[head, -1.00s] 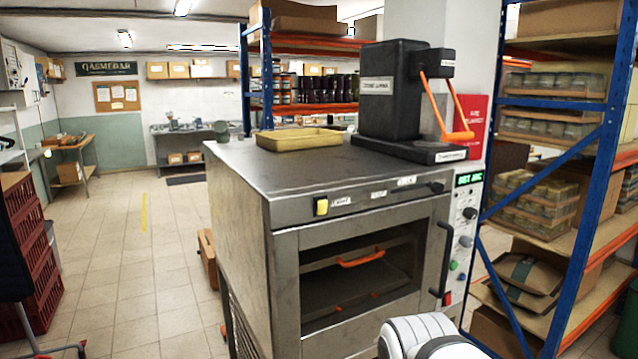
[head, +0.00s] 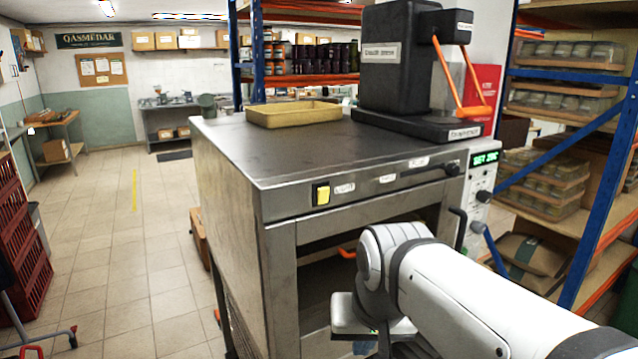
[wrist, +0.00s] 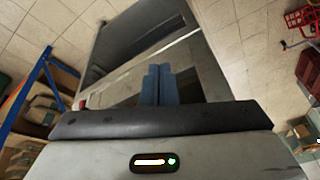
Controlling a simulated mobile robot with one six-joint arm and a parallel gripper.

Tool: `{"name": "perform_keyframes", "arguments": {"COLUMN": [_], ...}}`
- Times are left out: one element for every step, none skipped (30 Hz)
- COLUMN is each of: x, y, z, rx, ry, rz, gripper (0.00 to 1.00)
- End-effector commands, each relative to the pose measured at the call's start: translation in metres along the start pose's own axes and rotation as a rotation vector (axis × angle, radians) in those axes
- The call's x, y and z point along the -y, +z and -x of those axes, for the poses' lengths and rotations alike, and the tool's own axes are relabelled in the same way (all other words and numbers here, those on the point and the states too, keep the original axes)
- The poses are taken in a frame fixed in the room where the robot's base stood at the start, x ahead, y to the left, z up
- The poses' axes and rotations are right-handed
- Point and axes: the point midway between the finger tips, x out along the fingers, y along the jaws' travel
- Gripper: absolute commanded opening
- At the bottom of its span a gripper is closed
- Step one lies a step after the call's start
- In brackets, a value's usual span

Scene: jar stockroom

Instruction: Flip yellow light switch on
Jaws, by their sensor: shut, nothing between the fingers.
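The yellow light switch (head: 322,194) is on the left end of the steel oven's (head: 278,240) front panel, just below the top edge. I cannot tell which way its rocker is tipped. My gripper (wrist: 160,84) shows in the wrist view with its two blue fingers together, shut and empty, pointing towards the oven front. In the head view my arm reaches in from the lower right. The wrist end is in front of the oven door, below and right of the switch and apart from it. My fingers are mostly hidden by the arm in the head view.
A tan tray (head: 293,113) and a black press (head: 405,75) with an orange handle stand on the oven. A blue-and-orange shelf (head: 607,175) with jars stands at right. Red crates (head: 18,240) are at far left.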

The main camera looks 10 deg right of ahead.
Motion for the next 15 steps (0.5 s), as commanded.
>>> {"name": "perform_keyframes", "arguments": {"x": [0.002,0.003,0.004,0.005,0.006,0.007,0.007,0.007,0.007,0.007,0.007,0.007,0.007,0.006,0.006], "y": [-0.023,-0.036,-0.054,-0.066,-0.079,-0.095,-0.106,-0.116,-0.129,-0.138,-0.146,-0.155,-0.161,-0.166,-0.172], "z": [0.016,0.026,0.042,0.054,0.066,0.082,0.094,0.106,0.121,0.133,0.143,0.156,0.166,0.174,0.184], "rx": [-0.012,-0.015,-0.020,-0.023,-0.024,-0.027,-0.028,-0.028,-0.029,-0.028,-0.028,-0.027,-0.026,-0.025,-0.024], "ry": [-0.010,-0.017,-0.028,-0.038,-0.048,-0.060,-0.071,-0.081,-0.095,-0.106,-0.115,-0.127,-0.136,-0.144,-0.153], "rz": [-0.086,-0.146,-0.229,-0.293,-0.357,-0.440,-0.500,-0.560,-0.635,-0.690,-0.740,-0.803,-0.846,-0.887,-0.933], "gripper": [0.00,0.00,0.00,0.00,0.00,0.00,0.00,0.00,0.00,0.00,0.00,0.00,0.00,0.00,0.00]}}
